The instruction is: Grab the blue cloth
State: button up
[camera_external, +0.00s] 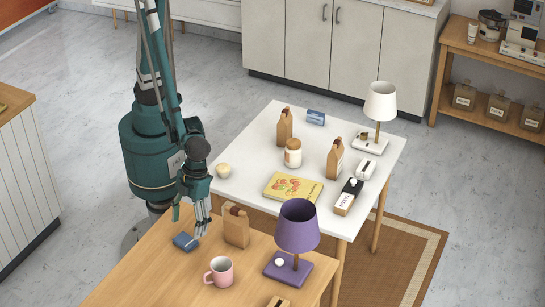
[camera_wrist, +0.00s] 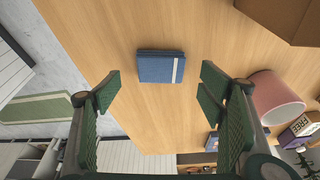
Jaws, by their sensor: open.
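The blue cloth (camera_external: 186,242) lies folded flat on the wooden table, near its far left edge. It also shows in the wrist view (camera_wrist: 160,68) as a folded blue square with a pale stripe near its right side. My gripper (camera_external: 199,228) is above the wooden table, close to the cloth. In the wrist view my gripper (camera_wrist: 161,85) is open, with its two green fingers apart and nothing between them in contact. The cloth appears between and just beyond the fingertips, apart from both.
A brown paper bag (camera_external: 236,228) stands right of the gripper. A pink mug (camera_external: 219,272) stands in front of it, and a purple lamp (camera_external: 297,228) further right. Behind, a white table (camera_external: 238,170) holds bags, a jar, a book and a white lamp. Bare wood surrounds the cloth.

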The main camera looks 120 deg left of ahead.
aim_at(186, 239)
jog(key=shift+b+x, duration=0.75)
jog(key=shift+x, duration=1.8)
jog(key=shift+d, duration=0.1)
jog(key=c, duration=0.9)
